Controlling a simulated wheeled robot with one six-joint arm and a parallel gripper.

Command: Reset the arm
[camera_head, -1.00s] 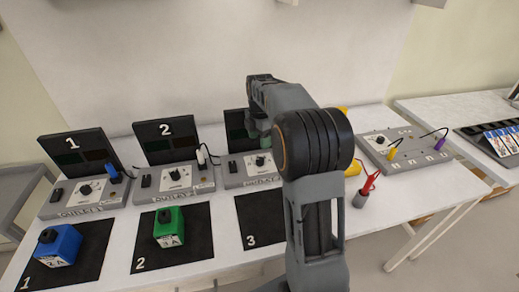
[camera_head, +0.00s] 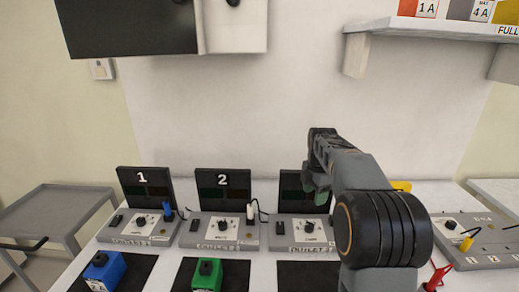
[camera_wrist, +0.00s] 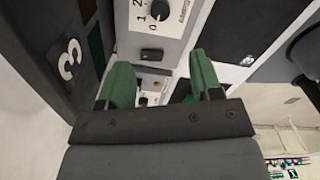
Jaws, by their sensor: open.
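My gripper is open in the wrist view (camera_wrist: 158,88), with a gap between its two green fingertips and nothing held there. In the head view my arm (camera_head: 375,215) rises at the right of centre, bent over in front of outlet station 3 (camera_head: 298,232). My gripper (camera_head: 312,190) is partly hidden there behind the arm. The wrist view shows the station's dial panel (camera_wrist: 160,18) and the panel marked 3 (camera_wrist: 70,60) close to the gripper; I cannot tell whether they touch.
Outlet stations 1 (camera_head: 140,228) and 2 (camera_head: 215,232) stand to the left. A blue block (camera_head: 104,270) and a green block (camera_head: 207,274) sit in front. A grey cart (camera_head: 55,215) is at the left, a shelf (camera_head: 440,24) at the upper right.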

